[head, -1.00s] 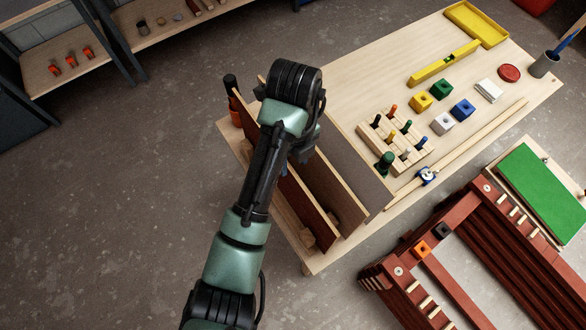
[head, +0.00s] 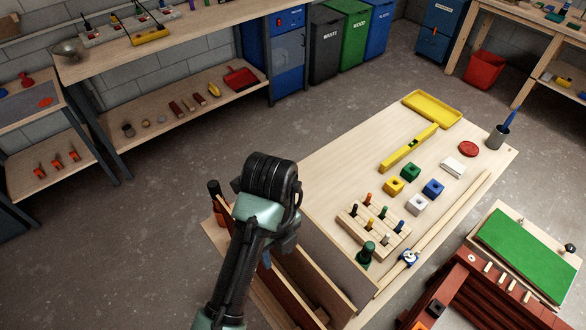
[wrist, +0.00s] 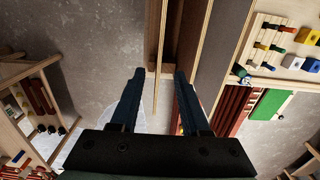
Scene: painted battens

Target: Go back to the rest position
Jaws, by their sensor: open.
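My gripper (wrist: 158,72) is open in the wrist view, with its two dark fingers apart and nothing between them. In the head view my arm reaches up from the bottom and its wrist hangs over the near left end of the wooden table (head: 330,165), hiding the gripper. Beneath it, upright boards (head: 338,255) stand side by side at that end of the table. They also show in the wrist view as long edges ahead of the fingers (wrist: 210,55).
A dark bottle (head: 216,190) stands by the boards. A pegged block (head: 372,225), coloured cubes (head: 411,172), a yellow level (head: 408,148) and a yellow tray (head: 432,108) lie on the table. A red-brown bench with a green panel (head: 525,250) is at right. Floor is clear at left.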

